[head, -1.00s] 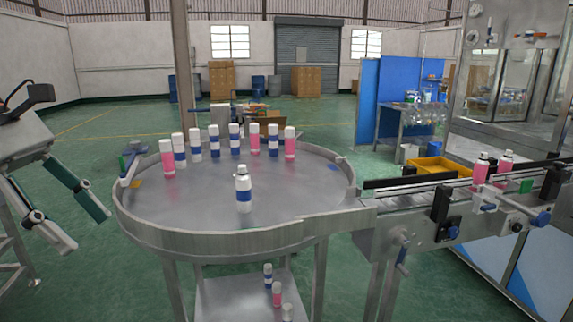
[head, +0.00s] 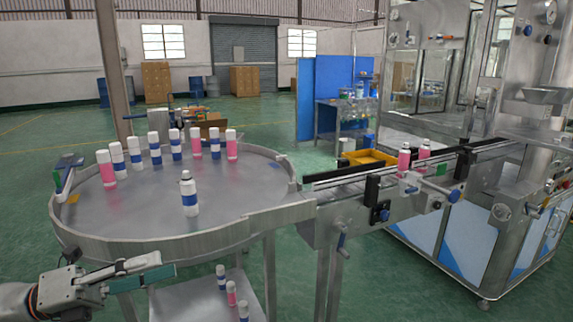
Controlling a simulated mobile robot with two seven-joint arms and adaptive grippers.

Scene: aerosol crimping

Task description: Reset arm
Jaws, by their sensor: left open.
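My left gripper (head: 163,266) is at the lower left of the head view, in front of the round metal turntable (head: 160,243) and low beside its near rim. Its two fingers point to the right and look close together from this angle. It is open, with nothing visible between the fingers. My right gripper is not in view. On the turntable, one white bottle with a blue band (head: 190,195) stands alone near the middle. Several white-and-blue and pink bottles stand in a row along the far side.
A conveyor (head: 345,183) runs right from the turntable, with two pink bottles (head: 404,160) standing on it. A large metal machine (head: 478,215) stands at the right. Below the turntable, a shelf (head: 185,303) holds a few bottles. A yellow crate (head: 368,157) sits behind the conveyor.

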